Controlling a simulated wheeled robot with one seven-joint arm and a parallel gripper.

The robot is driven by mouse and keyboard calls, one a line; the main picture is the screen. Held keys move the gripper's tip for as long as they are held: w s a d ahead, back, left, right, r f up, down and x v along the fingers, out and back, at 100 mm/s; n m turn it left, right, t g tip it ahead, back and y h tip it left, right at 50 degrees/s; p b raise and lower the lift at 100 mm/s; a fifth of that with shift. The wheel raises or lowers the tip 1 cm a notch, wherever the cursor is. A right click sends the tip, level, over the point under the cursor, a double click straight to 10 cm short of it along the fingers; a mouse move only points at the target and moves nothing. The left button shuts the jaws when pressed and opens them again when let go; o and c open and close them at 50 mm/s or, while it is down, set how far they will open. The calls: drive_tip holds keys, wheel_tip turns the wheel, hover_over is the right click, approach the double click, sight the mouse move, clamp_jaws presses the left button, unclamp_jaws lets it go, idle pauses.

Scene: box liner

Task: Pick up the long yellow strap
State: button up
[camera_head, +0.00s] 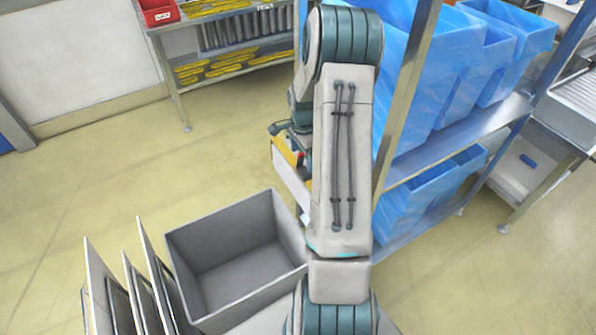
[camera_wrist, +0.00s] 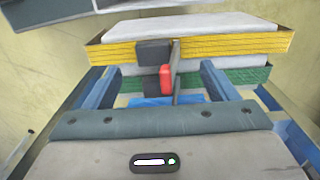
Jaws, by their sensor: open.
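A long yellow band (camera_wrist: 225,44) runs along the near side of a white-topped stack in the wrist view, above a green band (camera_wrist: 220,77). I cannot tell whether this band is the strap. Several long yellow strips (camera_head: 208,70) also lie on the back shelves in the head view. Contact cannot be told. In the head view my arm hides most of the gripper, and a yellow edge (camera_head: 287,152) shows beside it.
An empty grey box (camera_head: 235,255) stands at the front, with upright panels (camera_head: 152,275) at its left. A rack with blue-lined bins (camera_head: 425,70) stands close to the right of my arm. A red bin (camera_head: 158,12) sits on the back shelf. The left floor is clear.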

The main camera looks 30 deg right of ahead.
sight(303, 170)
drive_tip(key=shift+s+f+p, duration=0.2)
drive_tip(key=shift+f+p, duration=0.25)
drive_tip(key=shift+f, duration=2.1)
drive_tip(key=c, duration=1.4)
drive_tip(key=shift+r, duration=0.1)
